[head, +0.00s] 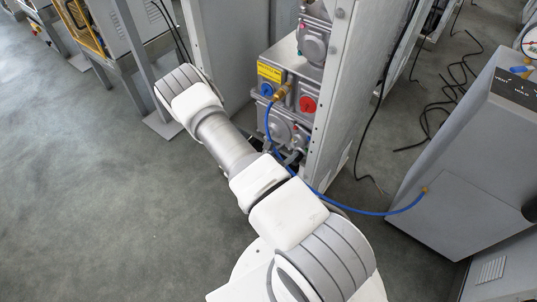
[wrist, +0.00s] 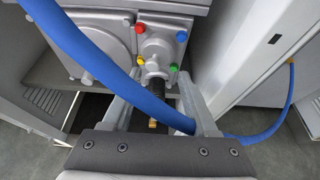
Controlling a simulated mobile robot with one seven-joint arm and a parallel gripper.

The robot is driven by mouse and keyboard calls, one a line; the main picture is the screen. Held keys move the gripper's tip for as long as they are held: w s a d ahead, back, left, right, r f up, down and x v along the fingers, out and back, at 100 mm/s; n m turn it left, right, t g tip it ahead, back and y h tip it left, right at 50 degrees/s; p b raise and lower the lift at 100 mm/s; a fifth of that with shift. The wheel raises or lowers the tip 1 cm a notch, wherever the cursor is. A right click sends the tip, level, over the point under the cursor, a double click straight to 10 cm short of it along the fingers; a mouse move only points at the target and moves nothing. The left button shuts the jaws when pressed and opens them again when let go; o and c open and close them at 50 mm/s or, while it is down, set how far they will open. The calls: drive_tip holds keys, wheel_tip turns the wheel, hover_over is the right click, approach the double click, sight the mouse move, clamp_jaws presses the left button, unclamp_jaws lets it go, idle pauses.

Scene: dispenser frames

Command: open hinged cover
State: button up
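Grey metal boxes (head: 284,72) are stacked in a tall frame in the head view; the lower one has a round grey cover (head: 280,129). In the wrist view a large round-cornered cover (wrist: 98,42) is at upper left, beside a smaller square housing (wrist: 160,44) with red, blue, green and yellow dots and a central stub. Both look closed; I cannot tell which one is hinged. My gripper (wrist: 157,90) is open, its fingers apart below the square housing. A dark rod with a brass tip (wrist: 152,123) shows between the fingers. Contact is unclear.
A blue hose (wrist: 95,55) crosses the wrist view in front of my fingers. In the head view the hose (head: 370,212) runs to a grey cabinet (head: 455,160) at right. White frame posts (head: 345,100) flank the boxes. Open floor (head: 90,170) lies left.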

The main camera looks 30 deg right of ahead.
drive_tip(key=s+a+r+m+p, duration=0.1)
drive_tip(key=s+a+r+p, duration=0.2)
drive_tip(key=a+r, duration=0.5)
drive_tip(key=shift+s+a+r+m+g, duration=0.3)
drive_tip(key=shift+s+a+r+g, duration=0.1)
drive_tip(key=shift+s+a, duration=0.25)
drive_tip(key=shift+d, duration=0.1)
